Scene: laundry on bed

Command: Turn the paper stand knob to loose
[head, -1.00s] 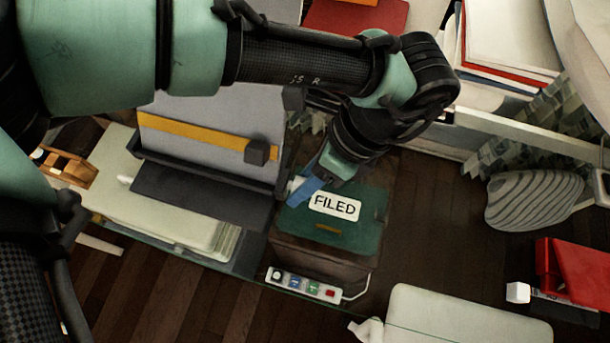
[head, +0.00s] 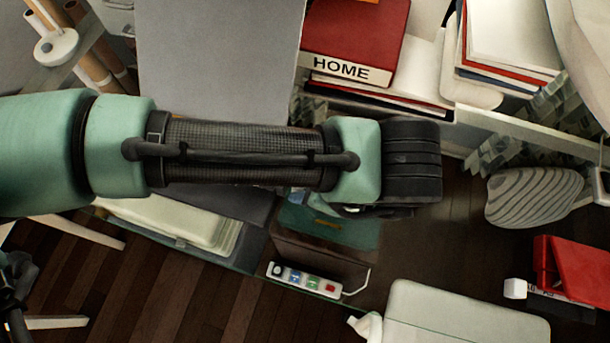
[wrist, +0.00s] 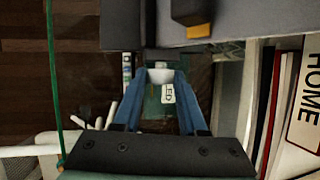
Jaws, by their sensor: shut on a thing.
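The paper stand (head: 220,60) shows as a tall grey panel in the head view, its lower part hidden by my arm. In the wrist view the stand (wrist: 255,12) fills the top right, with a dark block (wrist: 192,10) and a bit of yellow strip. The dark knob (wrist: 156,56) sticks out at the stand's side, directly at my fingertips. My gripper (wrist: 160,76) has its blue fingers converging with pale tips and is shut on the knob; the contact is small and partly hidden.
A green-topped box (head: 355,232) stands below my arm, with a power strip (head: 303,280) in front. A red HOME binder (head: 357,40) and papers lie behind to the right. A white case (head: 460,318) is at the front right.

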